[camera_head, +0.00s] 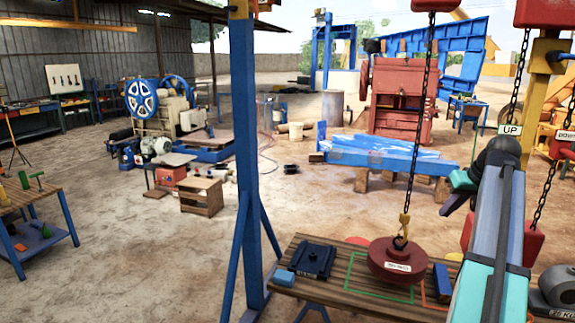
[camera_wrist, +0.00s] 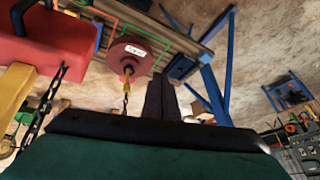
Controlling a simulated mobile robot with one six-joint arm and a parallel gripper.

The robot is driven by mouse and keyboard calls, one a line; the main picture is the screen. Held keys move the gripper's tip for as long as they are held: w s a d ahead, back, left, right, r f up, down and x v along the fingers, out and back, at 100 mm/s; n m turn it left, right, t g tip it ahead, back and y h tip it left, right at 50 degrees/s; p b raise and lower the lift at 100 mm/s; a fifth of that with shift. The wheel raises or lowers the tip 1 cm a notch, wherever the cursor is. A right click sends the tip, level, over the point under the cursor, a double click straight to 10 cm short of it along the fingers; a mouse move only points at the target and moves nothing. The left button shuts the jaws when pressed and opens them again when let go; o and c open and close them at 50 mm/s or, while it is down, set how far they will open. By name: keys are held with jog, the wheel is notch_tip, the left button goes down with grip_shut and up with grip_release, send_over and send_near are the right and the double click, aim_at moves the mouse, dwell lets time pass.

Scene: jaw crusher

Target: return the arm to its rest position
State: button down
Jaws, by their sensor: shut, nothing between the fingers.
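My arm (camera_head: 498,235) rises at the right of the head view, with its dark wrist joint up near the UP sign. My gripper (camera_wrist: 160,85) shows in the wrist view as two dark fingers lying together, shut and empty. In the head view only a small green and dark part of the hand shows, left of the wrist joint. The fingers are clear of the table and of the red round weight (camera_head: 397,264), which also shows in the wrist view (camera_wrist: 130,56).
The weight hangs on a hook and chain (camera_head: 414,130) over a wooden table (camera_head: 330,290) with green and orange outlines. A blue post (camera_head: 245,150) stands left of it. Red blocks and another chain (camera_head: 541,190) are close to my arm at right. Open dirt floor lies behind.

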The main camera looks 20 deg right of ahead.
jog(key=w+a+f+n+g+y, duration=0.15)
jog(key=w+a+f, duration=0.25)
jog(key=a+f, duration=0.6)
jog(key=w+a+f+n+g+y, duration=0.15)
jog(key=w+a+f, duration=0.45)
jog(key=f, duration=0.8)
jog(key=s+a+f+g+y+b, duration=0.1)
jog(key=s+a+f+g, duration=0.1)
jog(key=a+f, duration=0.75)
jog(key=s+a+f+g+b, duration=0.1)
jog(key=s+a+f, duration=0.2)
jog(key=a+f, duration=0.7)
jog(key=s+a+f+n+g+h, duration=0.1)
jog(key=s+a+f+g, duration=0.1)
jog(key=s+a+f, duration=0.6)
jog(key=s+a+f+n+g, duration=0.1)
jog(key=s+a+f+g, duration=0.1)
jog(key=s+a+f, duration=0.6)
jog(key=s+f+m+h, duration=0.1)
jog(key=s+f, duration=0.4)
jog(key=s, duration=0.3)
jog(key=s+f+g+h, duration=0.1)
jog(key=s+f+h, duration=0.1)
jog(key=s+f, duration=0.4)
jog(key=s, duration=0.3)
jog(key=shift+f+m+b, duration=0.3)
jog(key=shift+m+b, duration=0.05)
jog(key=shift+m, duration=0.05)
